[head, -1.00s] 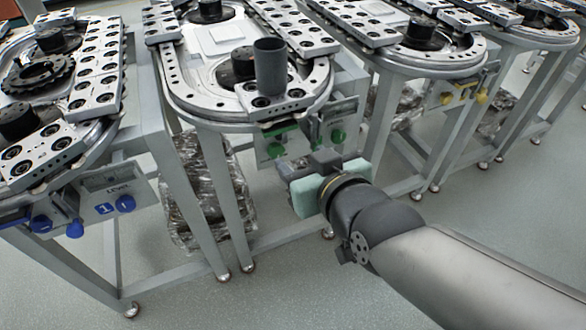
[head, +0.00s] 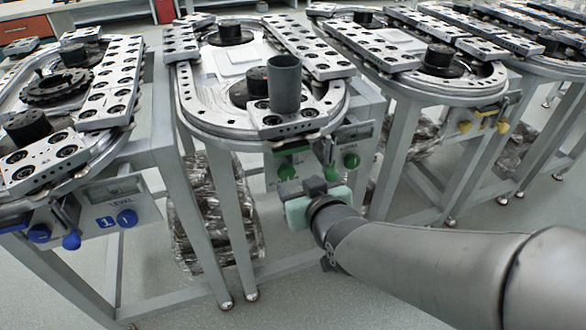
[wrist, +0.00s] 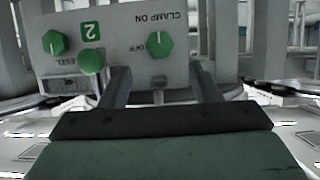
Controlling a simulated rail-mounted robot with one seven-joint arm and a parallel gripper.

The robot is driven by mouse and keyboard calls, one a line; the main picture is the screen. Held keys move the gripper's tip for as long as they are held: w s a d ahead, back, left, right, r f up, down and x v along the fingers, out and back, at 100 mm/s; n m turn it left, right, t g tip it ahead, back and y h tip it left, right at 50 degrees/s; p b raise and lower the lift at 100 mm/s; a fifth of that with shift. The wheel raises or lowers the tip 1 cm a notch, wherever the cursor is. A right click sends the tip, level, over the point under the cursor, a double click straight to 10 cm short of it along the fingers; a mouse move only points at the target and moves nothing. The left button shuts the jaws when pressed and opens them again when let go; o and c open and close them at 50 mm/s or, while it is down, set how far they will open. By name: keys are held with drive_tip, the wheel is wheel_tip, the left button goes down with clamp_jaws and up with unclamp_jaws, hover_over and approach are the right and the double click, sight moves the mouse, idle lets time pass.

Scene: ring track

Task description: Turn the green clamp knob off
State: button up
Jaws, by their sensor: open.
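The green clamp knob (wrist: 159,44) sits on a grey panel (wrist: 120,17), with "CLAMP ON" and "OFF" lettering beside it. Its white mark runs upright in the wrist picture. In the head view the knob (head: 286,172) is at the left of the green-marked panel under the second track. My gripper (wrist: 162,82) is open, its two fingers spread below the knob in the wrist picture. The knob lies ahead of the gap, and nothing is between the fingers. In the head view my gripper (head: 302,194) is just in front of the panel; its fingertips are hard to make out.
Another green knob (wrist: 53,42) and a round green knob (wrist: 91,61) share the panel, left of the clamp knob in the wrist view. A grey cup (head: 284,84) stands on the track above. A blue-knobbed panel (head: 105,205) is at the left, table legs below.

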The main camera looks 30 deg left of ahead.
sight(288, 173)
drive_tip(key=b+x, duration=0.1)
drive_tip(key=x, duration=0.7)
drive_tip(key=shift+c, duration=0.4)
drive_tip(key=c, duration=0.9)
